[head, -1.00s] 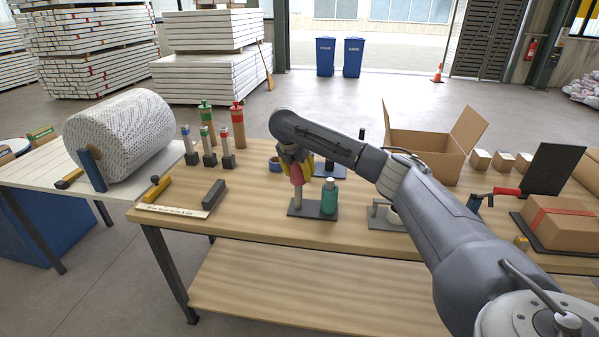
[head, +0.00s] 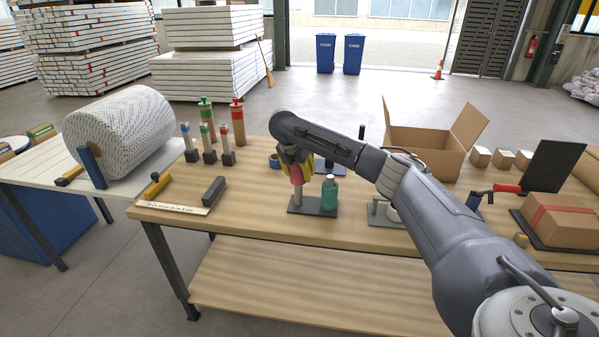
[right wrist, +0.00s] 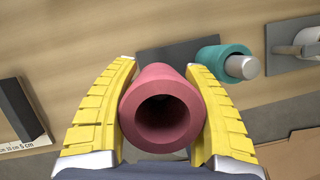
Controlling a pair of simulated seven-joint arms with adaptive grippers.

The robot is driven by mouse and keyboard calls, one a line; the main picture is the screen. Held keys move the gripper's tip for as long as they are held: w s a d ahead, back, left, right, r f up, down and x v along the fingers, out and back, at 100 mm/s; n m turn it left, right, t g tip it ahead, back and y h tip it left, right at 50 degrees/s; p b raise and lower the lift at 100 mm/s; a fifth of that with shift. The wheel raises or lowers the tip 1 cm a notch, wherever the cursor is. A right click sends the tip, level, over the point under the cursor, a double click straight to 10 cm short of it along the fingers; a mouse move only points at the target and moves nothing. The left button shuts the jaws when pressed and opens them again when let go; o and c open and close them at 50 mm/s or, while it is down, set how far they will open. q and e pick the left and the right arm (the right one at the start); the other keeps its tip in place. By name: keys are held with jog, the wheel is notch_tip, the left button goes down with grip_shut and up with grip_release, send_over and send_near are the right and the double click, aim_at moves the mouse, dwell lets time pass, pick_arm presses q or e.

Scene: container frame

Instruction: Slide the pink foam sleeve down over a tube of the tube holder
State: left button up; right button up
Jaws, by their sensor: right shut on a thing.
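My right gripper (head: 297,166) points down and is shut on the pink foam sleeve (head: 297,174). In the right wrist view, its yellow fingers (right wrist: 162,110) press both sides of the sleeve (right wrist: 163,82), whose open end faces the camera. The tube holder (head: 312,207) has a dark flat base, also in the right wrist view (right wrist: 178,54). Its left bare tube (head: 297,197) stands right below the pink sleeve; I cannot tell whether the sleeve's lower end is around its top. A teal sleeve (head: 329,196) is around the right tube. My left gripper is out of view.
Blue tape (head: 274,161) lies behind the holder. Several colour-topped posts (head: 208,148) and a dark block (head: 213,191) stand to the left. A metal clamp piece (head: 383,212) is to the right, under my arm. An open carton (head: 425,146) stands at the back right.

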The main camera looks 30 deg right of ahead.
aim_at(299, 193)
jog(key=shift+f, duration=4.5)
dwell(2.7)
jog(key=o, duration=1.5)
jog(key=shift+f, duration=0.1)
jog(key=shift+c, duration=0.2)
